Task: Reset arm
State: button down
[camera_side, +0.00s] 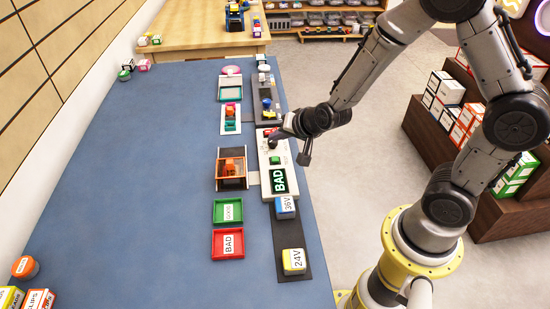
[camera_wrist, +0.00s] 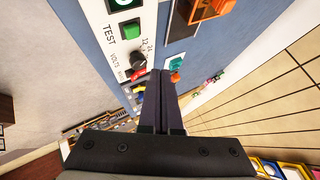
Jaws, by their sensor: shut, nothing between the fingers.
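My gripper (camera_side: 276,134) is shut and empty, its fingers close together in the wrist view (camera_wrist: 160,74). In the side view it is at the far end of the white test panel (camera_side: 267,188), beside the dial. In the wrist view the black and red dial (camera_wrist: 138,62) is just left of the fingertips; I cannot tell whether they touch it. The green TEST button (camera_wrist: 131,29) is above the dial in that view. The panel's display (camera_side: 279,180) reads BAD in green.
A blue 36V block (camera_side: 285,208) and a yellow 24V block (camera_side: 293,261) sit on a dark strip. Green (camera_side: 228,224) and red BAD (camera_side: 227,258) trays lie left of them.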

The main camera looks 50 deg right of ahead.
jog(key=s+a+r+n+t+y, duration=0.1)
jog(key=s+r+t, duration=0.1)
jog(key=r, duration=0.8)
jog(key=s+a+r+n+t, duration=0.1)
jog(key=s+r+n, duration=0.1)
jog(key=r, duration=0.8)
jog(key=s+f+n+g, duration=0.1)
jog(key=s+n+g, duration=0.2)
jog(key=s, duration=0.7)
jog(key=s+f+n+g, duration=0.2)
jog(key=s+n+g, duration=0.1)
jog(key=s, duration=0.7)
jog(key=shift+s+f+n, duration=0.25)
jog(key=shift+s+n, duration=0.05)
jog(key=shift+n, duration=0.6)
